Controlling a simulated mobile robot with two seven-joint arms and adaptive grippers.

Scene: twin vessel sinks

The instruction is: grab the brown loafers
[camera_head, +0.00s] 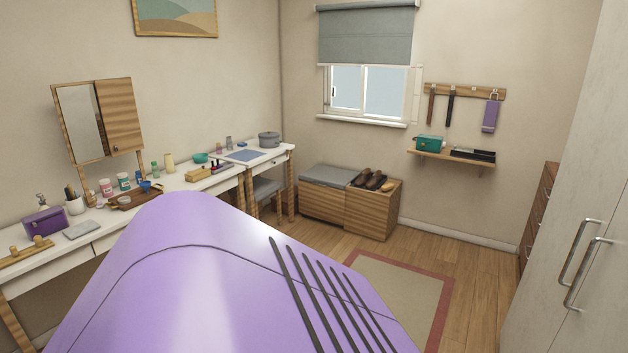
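The brown loafers (368,179) are a dark pair lying side by side on top of a low wooden bench (371,217) under the window, in the head view. A small tan object, perhaps a brush, (388,186) lies just to their right. The loafers are well ahead of me, across the room. Neither of my grippers shows in the head view. The large purple surface in the foreground hides the middle and lower left of the floor.
A long white table (203,182) with bottles and boxes runs along the left wall. A stool (266,191) stands by it. A red-bordered rug (403,285) lies on open wooden floor. A white wardrobe (545,285) stands at the right. A wall shelf (451,161) hangs right of the window.

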